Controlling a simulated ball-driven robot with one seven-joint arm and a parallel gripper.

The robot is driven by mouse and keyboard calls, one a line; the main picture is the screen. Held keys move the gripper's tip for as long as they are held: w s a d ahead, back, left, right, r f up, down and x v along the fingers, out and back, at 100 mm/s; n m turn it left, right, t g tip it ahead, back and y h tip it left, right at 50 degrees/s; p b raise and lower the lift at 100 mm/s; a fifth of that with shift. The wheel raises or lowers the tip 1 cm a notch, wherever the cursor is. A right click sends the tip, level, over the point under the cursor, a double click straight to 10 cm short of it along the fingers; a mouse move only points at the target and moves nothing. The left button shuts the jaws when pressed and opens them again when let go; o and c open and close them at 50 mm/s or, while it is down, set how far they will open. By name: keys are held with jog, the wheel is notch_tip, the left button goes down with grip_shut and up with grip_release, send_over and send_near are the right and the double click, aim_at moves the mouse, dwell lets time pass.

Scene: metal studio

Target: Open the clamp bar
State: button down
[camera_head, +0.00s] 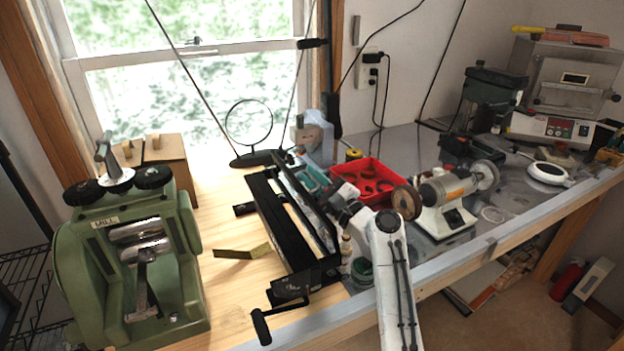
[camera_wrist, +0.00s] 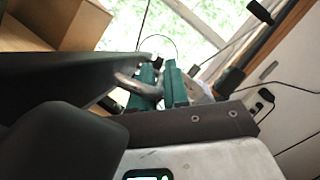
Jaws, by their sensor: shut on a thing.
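The black bending brake (camera_head: 265,215) lies on the wooden bench, with its long black clamp bar (camera_head: 305,208) along its right side. The bar looks raised at an angle from the bed, with a gap between them. My gripper (camera_head: 314,181) is at the far part of the bar, reaching in from the right. In the wrist view its teal fingers (camera_wrist: 158,82) are shut around a grey curved piece that seems to be part of the clamp bar. The exact contact is partly hidden.
A green rolling mill (camera_head: 130,255) stands at the left. A brass strip (camera_head: 242,252) lies left of the brake. A red tray (camera_head: 372,168) and a bench grinder (camera_head: 445,190) sit right of my gripper. A round hoop stand (camera_head: 249,125) stands behind.

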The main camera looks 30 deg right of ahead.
jog(key=shift+d+f, duration=0.1)
jog(key=shift+f, duration=0.05)
jog(key=c, duration=1.5)
grip_release()
jog(key=shift+b+v, duration=0.55)
jog(key=shift+v, duration=3.2)
